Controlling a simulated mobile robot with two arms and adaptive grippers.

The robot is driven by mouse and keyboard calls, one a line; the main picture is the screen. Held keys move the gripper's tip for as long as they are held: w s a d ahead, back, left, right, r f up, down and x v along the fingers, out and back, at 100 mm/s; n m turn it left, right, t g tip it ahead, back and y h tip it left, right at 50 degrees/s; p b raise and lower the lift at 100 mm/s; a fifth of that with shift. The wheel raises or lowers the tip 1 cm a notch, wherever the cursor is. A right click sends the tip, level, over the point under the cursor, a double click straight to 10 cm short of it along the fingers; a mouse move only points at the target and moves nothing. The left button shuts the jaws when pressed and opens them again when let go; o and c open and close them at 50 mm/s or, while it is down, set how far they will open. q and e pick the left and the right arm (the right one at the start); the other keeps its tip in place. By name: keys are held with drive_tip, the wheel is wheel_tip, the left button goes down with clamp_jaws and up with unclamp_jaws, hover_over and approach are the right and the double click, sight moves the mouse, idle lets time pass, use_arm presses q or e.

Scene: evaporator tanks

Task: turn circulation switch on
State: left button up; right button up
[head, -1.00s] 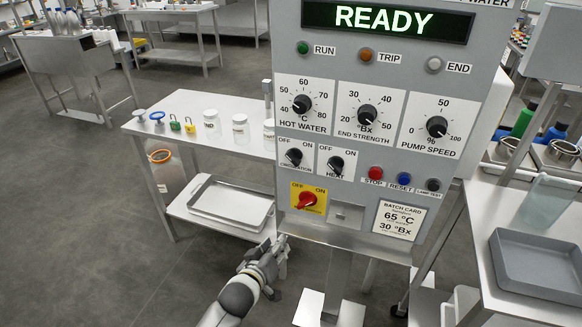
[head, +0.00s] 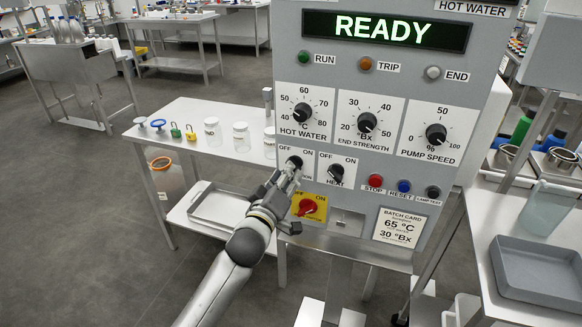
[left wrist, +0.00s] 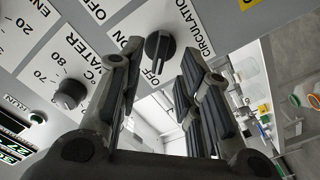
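The circulation switch (head: 295,161) is a black rotary knob on a white plate marked OFF and ON, on the panel's lower left. In the left wrist view the knob (left wrist: 159,47) lies between the finger ends, with its narrow bar toward the OFF mark. My left gripper (head: 287,171) has reached the panel from below and covers part of the switch's plate. In the left wrist view its two fingers (left wrist: 162,62) are spread apart, with a gap on each side of the knob. I cannot tell how deep they reach around it. My right gripper is not in view.
The heat switch (head: 336,172) is just right of the circulation switch. The red main switch (head: 308,206) on its yellow plate is just below, close to my gripper. The display (head: 386,30) reads READY. A side table (head: 180,115) with jars stands left of the panel.

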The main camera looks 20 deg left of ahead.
use_arm(q)
drive_tip(key=shift+w+d, duration=0.1)
drive_tip(key=shift+w, duration=1.9)
clamp_jaws()
